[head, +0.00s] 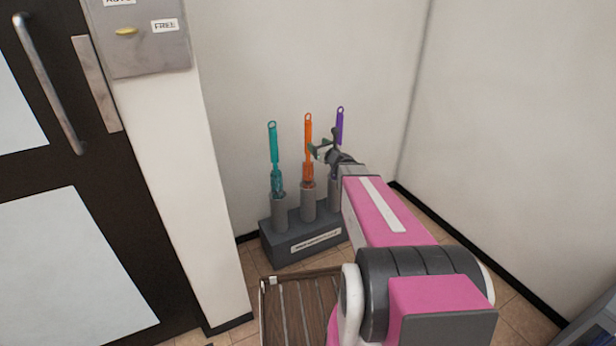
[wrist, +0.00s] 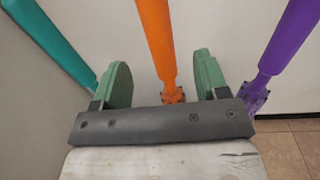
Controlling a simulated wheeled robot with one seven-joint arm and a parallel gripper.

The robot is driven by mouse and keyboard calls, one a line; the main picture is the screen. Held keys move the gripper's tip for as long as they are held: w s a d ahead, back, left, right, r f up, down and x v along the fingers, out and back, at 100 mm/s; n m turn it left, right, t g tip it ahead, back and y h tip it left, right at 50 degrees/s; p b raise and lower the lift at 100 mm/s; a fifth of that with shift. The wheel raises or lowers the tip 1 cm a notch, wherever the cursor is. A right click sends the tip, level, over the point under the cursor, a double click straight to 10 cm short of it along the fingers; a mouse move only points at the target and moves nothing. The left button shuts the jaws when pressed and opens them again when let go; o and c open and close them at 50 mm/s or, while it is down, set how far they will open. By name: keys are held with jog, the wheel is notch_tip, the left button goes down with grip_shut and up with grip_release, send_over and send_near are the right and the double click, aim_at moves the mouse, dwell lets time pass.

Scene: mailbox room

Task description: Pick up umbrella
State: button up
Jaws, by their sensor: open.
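Three umbrellas stand upright in a grey stand (head: 283,246) in the corner: a teal one (head: 274,150), an orange one (head: 308,145) and a purple one (head: 340,124). The purple one's lower part is hidden behind my arm in the head view. My gripper (head: 322,152) is at the orange umbrella's handle. In the wrist view my open gripper (wrist: 164,85) has its two green fingers apart, with the orange handle (wrist: 157,45) between them and a gap on each side. The teal handle (wrist: 45,40) is left of the fingers, and the purple handle (wrist: 292,40) is right.
White walls close in behind and to the right of the stand. A slatted wooden piece (head: 300,305) is on the floor in front. A dark door (head: 75,170) with a metal handle and a grey panel (head: 140,45) are at left.

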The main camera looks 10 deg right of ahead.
aim_at(306, 136)
jog(key=x, duration=0.9)
jog(key=shift+w+a+r, duration=0.1)
jog(key=shift+w+a, duration=0.1)
jog(key=shift+w, duration=0.1)
grip_shut()
